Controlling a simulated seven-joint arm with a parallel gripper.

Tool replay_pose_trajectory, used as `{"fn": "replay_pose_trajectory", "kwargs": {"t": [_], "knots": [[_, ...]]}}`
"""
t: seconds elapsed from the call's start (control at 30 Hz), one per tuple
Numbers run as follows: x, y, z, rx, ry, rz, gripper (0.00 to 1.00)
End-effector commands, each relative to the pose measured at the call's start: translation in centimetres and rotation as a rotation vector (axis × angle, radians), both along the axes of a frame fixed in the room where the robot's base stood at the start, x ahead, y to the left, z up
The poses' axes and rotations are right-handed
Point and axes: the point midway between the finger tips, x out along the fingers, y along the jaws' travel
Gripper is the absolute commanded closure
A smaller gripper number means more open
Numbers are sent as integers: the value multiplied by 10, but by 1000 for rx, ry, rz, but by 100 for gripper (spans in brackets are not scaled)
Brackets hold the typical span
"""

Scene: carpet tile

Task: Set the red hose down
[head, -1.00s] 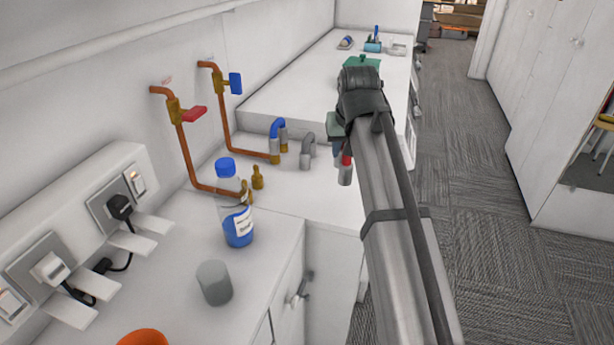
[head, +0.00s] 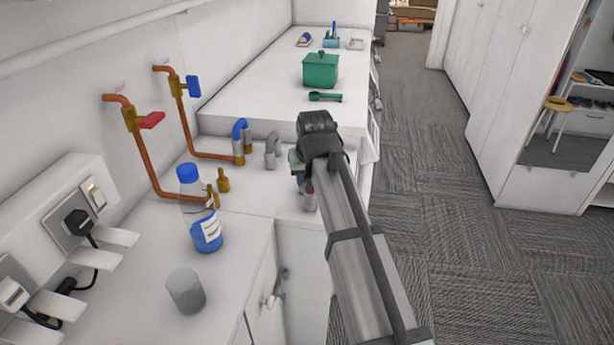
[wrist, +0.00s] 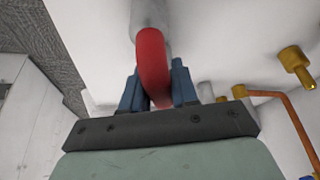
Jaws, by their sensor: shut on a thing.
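The red hose (wrist: 151,62) is a short curved piece with a grey end. In the wrist view it sits between the blue fingers of my gripper (wrist: 157,90), which is shut on it. In the head view my gripper (head: 301,181) is over the white worktop, right of a grey bent hose (head: 272,150). The red hose (head: 309,187) shows there only as a small red patch above its grey end; my gripper and arm hide the rest. I cannot tell whether that end touches the worktop.
A blue bent hose (head: 240,129) stands beside the grey one, near copper pipes (head: 150,165) with red and blue valve handles. A blue-capped bottle (head: 206,230) and grey cup (head: 186,291) stand nearer. A green box (head: 320,70) and green scoop (head: 325,97) are farther back.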

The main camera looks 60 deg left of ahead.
Motion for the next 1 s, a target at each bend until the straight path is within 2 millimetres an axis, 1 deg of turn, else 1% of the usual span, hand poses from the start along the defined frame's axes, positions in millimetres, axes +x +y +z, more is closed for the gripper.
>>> {"fn": "replay_pose_trajectory", "kwargs": {"t": [0.27, 0.3, 0.53, 0.83, 0.93, 1.0], "knots": [[0, 0, -3, 0, 0, 0, 100], [0, 0, -2, 0, 0, 0, 68], [0, 0, -2, 0, 0, 0, 46], [0, 0, 0, 0, 0, 0, 46], [-1, -2, 6, 0, 0, 0, 46], [-2, -5, 14, 1, 0, 0, 46]]}}
